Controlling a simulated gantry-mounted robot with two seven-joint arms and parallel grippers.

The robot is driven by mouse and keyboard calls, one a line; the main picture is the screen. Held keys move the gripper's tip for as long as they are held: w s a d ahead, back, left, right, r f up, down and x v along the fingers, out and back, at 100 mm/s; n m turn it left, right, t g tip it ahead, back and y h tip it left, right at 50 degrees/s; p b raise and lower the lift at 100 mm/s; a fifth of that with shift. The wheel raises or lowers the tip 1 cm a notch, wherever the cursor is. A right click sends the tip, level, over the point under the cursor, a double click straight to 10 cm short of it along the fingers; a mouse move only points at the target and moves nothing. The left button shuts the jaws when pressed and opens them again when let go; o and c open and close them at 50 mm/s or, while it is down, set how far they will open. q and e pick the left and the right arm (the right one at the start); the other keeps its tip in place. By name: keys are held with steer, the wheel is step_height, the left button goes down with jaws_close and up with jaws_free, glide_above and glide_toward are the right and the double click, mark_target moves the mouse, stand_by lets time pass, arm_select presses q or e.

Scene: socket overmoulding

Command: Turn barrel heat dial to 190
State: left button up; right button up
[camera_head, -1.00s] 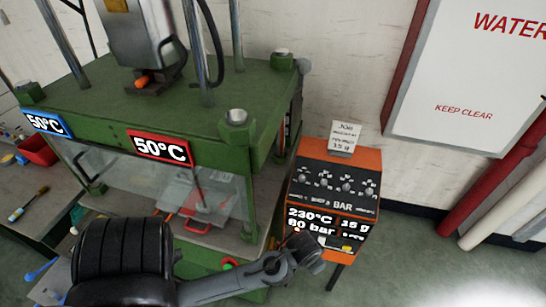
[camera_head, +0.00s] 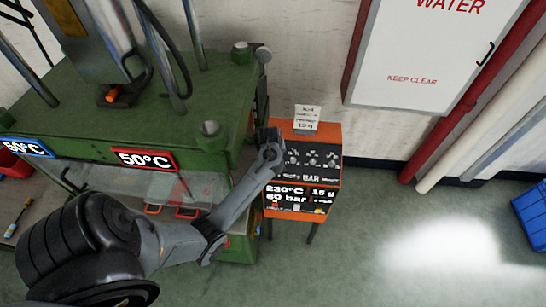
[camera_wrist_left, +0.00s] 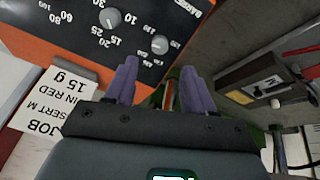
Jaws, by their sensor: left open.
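The orange control box (camera_head: 296,129) has a black dial panel (camera_head: 321,174). Its display reads 230°C, 60 bar and 15 g. My left arm reaches the panel's left side, with the left gripper (camera_head: 272,150) small there. In the left wrist view the panel is upside down. A grey dial (camera_wrist_left: 160,44) near a partly cut-off "BARRE" label lies just beyond the open, empty fingers of the left gripper (camera_wrist_left: 161,85); its scale is hard to read. A second dial (camera_wrist_left: 110,18), with a scale including 10, 15, 20 and 25, lies to its left. My right gripper is out of view.
A job card (camera_head: 307,118) stands on top of the box; it shows close to the left finger in the wrist view (camera_wrist_left: 57,107). The green press (camera_head: 90,98), with a red 50°C display (camera_head: 145,159), stands left of the box.

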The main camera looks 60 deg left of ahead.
arm_select(q)
steer(key=b+x, duration=0.1)
steer(key=x, duration=0.7)
steer(key=shift+w, duration=0.1)
jaws_close()
